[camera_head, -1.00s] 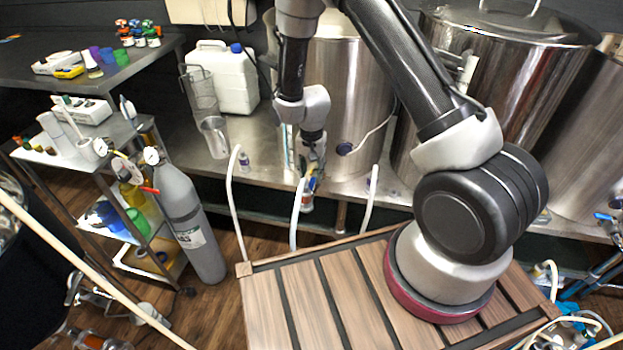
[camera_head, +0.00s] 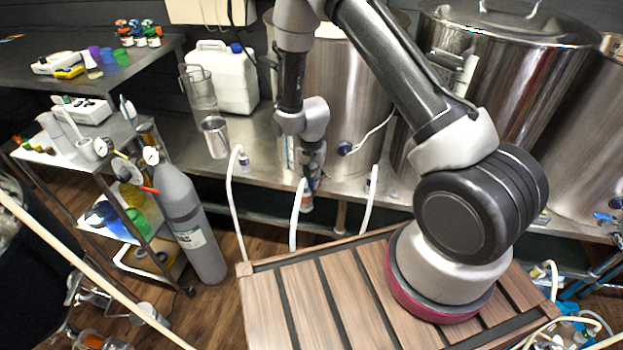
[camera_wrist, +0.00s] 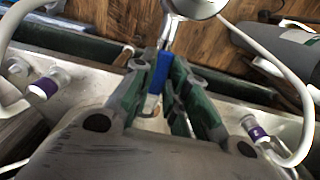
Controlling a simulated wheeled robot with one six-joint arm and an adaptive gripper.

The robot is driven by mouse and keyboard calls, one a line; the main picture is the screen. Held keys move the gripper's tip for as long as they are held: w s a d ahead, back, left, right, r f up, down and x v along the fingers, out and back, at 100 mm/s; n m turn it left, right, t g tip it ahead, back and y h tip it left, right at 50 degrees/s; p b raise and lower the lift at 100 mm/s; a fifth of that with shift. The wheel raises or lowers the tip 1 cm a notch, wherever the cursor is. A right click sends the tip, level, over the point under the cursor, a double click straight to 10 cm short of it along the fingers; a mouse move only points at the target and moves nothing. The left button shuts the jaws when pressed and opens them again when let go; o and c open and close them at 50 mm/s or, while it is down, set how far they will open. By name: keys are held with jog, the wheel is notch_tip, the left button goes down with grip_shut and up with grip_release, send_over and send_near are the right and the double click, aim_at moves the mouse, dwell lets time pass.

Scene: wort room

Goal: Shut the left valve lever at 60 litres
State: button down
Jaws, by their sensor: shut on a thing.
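A blue valve lever (camera_wrist: 161,72) shows in the wrist view between the two green-padded fingers of my gripper (camera_wrist: 158,82), which is shut on it. A metal part extends from the lever's far end. In the head view my gripper (camera_head: 309,182) hangs at the bench's front edge, before the steel kettle (camera_head: 345,110). There the wrist and fingers mostly hide the lever. A white hose (camera_head: 297,215) hangs down below the gripper. No volume reading is legible.
More white hoses hang to the left (camera_head: 232,200) and right (camera_head: 370,205) of the gripper. A grey gas cylinder (camera_head: 187,220) stands on the floor at left. A white jug (camera_head: 222,75) and a metal cup (camera_head: 216,138) stand on the bench.

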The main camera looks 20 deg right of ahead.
jog(key=shift+a, duration=0.1)
jog(key=w+a+m, duration=0.2)
jog(key=w+m, duration=0.7)
jog(key=m, duration=0.9)
dwell(0.4)
jog(key=shift+w+a, duration=0.1)
jog(key=c, duration=1.4)
grip_release()
